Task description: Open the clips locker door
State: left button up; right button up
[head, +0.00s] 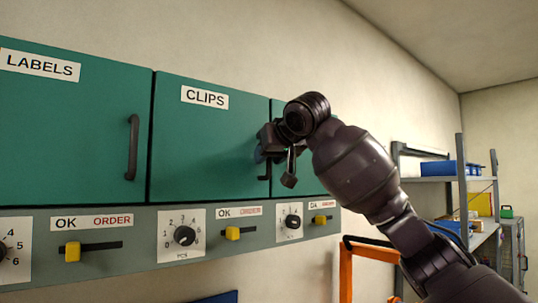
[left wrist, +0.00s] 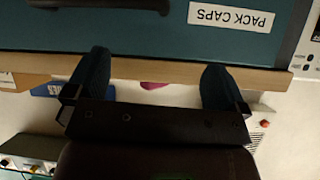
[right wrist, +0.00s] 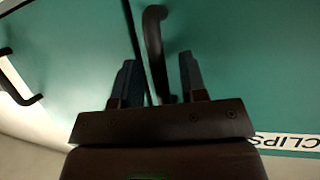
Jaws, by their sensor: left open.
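The green clips locker door (head: 205,150) is in the middle of the head view and looks shut, flush with its neighbours. Its dark bar handle (head: 266,177) is by its right edge, mostly hidden behind my right gripper (head: 264,150). In the right wrist view the handle (right wrist: 154,35) stands between the two fingers of my right gripper (right wrist: 158,72). The fingers are apart, with a gap showing on each side of the handle. The CLIPS label (right wrist: 285,141) shows at lower right there.
The LABELS door (head: 70,120) with its handle (head: 132,148) is to the left. A grey panel (head: 140,262) with knobs and yellow sliders runs below the doors. An orange frame (head: 346,270) and a shelf rack (head: 462,180) with blue bins stand at right.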

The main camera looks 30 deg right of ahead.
jog(key=shift+w+f, duration=0.1)
jog(key=shift+w, duration=0.05)
grip_shut()
dwell(0.5)
